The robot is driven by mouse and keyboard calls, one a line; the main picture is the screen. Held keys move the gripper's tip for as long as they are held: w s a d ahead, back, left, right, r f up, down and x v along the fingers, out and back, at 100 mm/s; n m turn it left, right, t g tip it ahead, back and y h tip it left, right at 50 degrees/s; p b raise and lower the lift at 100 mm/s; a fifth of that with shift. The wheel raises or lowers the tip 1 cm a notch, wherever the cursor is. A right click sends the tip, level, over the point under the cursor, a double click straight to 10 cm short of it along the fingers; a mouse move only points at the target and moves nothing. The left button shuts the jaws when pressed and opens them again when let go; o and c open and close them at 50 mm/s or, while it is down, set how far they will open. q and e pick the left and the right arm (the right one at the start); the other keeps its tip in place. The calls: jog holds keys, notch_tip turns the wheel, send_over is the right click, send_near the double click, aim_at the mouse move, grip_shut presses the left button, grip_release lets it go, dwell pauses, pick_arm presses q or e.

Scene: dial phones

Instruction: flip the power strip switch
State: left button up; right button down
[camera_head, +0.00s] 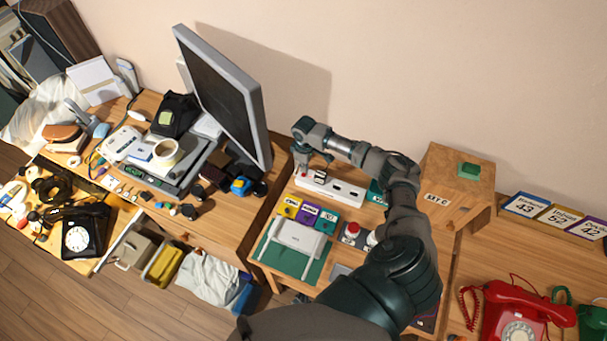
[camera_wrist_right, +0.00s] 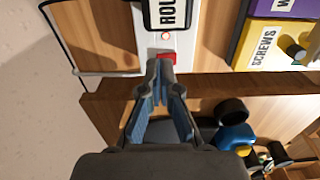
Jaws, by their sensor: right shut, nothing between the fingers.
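The white power strip (camera_head: 347,192) lies on the right-hand desk below the wall. Its red switch (camera_wrist_right: 166,57) is at the strip's near end in the right wrist view, beside a small red light (camera_wrist_right: 166,36). My right gripper (camera_wrist_right: 158,68) is shut and empty, its fingertips right at the red switch and covering part of it. I cannot tell whether they touch it. In the head view the right gripper (camera_head: 303,168) hangs over the left end of the strip. A black block with a white label (camera_wrist_right: 170,12) sits on the strip. My left gripper is not in view.
Yellow, purple and teal labelled boxes (camera_head: 310,215) stand just in front of the strip. A monitor (camera_head: 225,95) rises to the left. A wooden box with a green button (camera_head: 468,170) stands to the right. A red dial phone (camera_head: 515,312) is at lower right.

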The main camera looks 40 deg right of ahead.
jog(key=shift+d+f, duration=0.2)
jog(key=shift+f, duration=0.1)
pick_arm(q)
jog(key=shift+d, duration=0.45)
pick_arm(e)
jog(key=shift+a, duration=0.2)
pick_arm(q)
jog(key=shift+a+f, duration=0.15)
pick_arm(e)
jog(key=shift+a+f, duration=0.15)
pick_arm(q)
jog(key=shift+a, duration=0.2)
pick_arm(e)
jog(key=shift+f, duration=0.1)
jog(key=shift+f, duration=0.2)
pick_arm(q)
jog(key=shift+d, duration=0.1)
pick_arm(e)
jog(key=shift+d, duration=0.2)
jog(key=shift+r, duration=0.1)
notch_tip(320, 180, up, 7)
jog(key=p, duration=0.7)
jog(key=shift+p, duration=0.4)
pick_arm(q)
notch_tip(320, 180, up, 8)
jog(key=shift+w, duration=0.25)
